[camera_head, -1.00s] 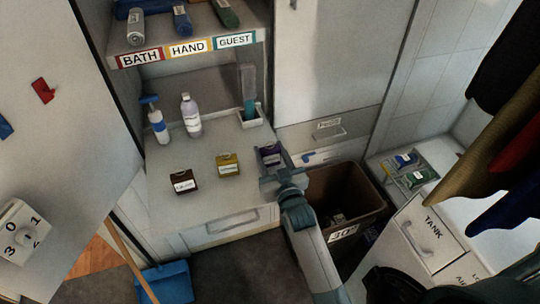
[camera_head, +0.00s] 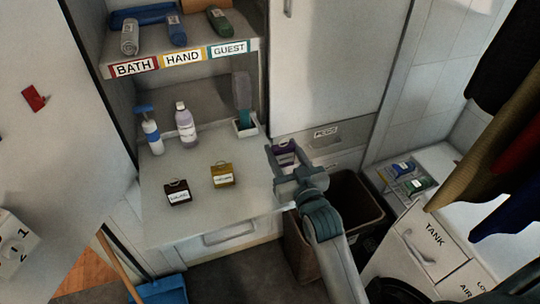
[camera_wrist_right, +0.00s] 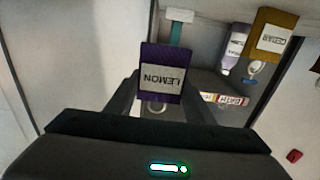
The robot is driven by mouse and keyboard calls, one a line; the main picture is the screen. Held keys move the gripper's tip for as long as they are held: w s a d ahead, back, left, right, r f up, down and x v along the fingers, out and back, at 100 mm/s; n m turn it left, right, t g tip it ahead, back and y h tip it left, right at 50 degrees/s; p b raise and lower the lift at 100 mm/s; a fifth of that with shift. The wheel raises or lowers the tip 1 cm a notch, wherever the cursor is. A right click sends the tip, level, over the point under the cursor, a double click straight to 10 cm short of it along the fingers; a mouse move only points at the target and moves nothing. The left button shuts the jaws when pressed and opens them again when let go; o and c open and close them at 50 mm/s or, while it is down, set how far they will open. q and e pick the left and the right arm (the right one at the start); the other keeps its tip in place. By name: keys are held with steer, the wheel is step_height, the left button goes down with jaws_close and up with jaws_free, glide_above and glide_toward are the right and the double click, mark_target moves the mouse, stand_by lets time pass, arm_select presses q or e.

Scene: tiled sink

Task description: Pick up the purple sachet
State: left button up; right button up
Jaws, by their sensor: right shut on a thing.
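The purple sachet (camera_head: 283,147) is held at the tip of my right gripper (camera_head: 281,168), clear of the counter at its right end. In the right wrist view, the purple sachet (camera_wrist_right: 162,88) with a white label reading LEMON, seen upside down, stands between the dark fingers of my right gripper (camera_wrist_right: 160,103), which are shut on it. In the head view the gripper covers its lower part. My left gripper is not in view.
A dark brown sachet (camera_head: 178,193) and a yellow sachet (camera_head: 222,174) stand on the counter (camera_head: 225,205). Behind them are a pump bottle (camera_head: 150,133), a lilac bottle (camera_head: 185,124) and a small white holder (camera_head: 245,127). A brown bin (camera_head: 356,205) stands below my right arm.

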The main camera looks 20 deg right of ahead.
steer(key=s+d+r, duration=0.3)
steer(key=s, duration=0.1)
steer(key=shift+s+d+r+b, duration=0.35)
steer(key=shift+s+d+b, duration=0.05)
steer(key=shift+b, duration=0.05)
steer(key=shift+a, duration=0.1)
stand_by(1.0)
steer(key=s+a+f, duration=0.1)
steer(key=s+a, duration=0.5)
steer(key=s, duration=0.4)
steer(key=shift+s+f, duration=0.35)
steer(key=shift+s, duration=0.05)
steer(key=shift+d, duration=0.1)
steer(key=shift+a, duration=0.2)
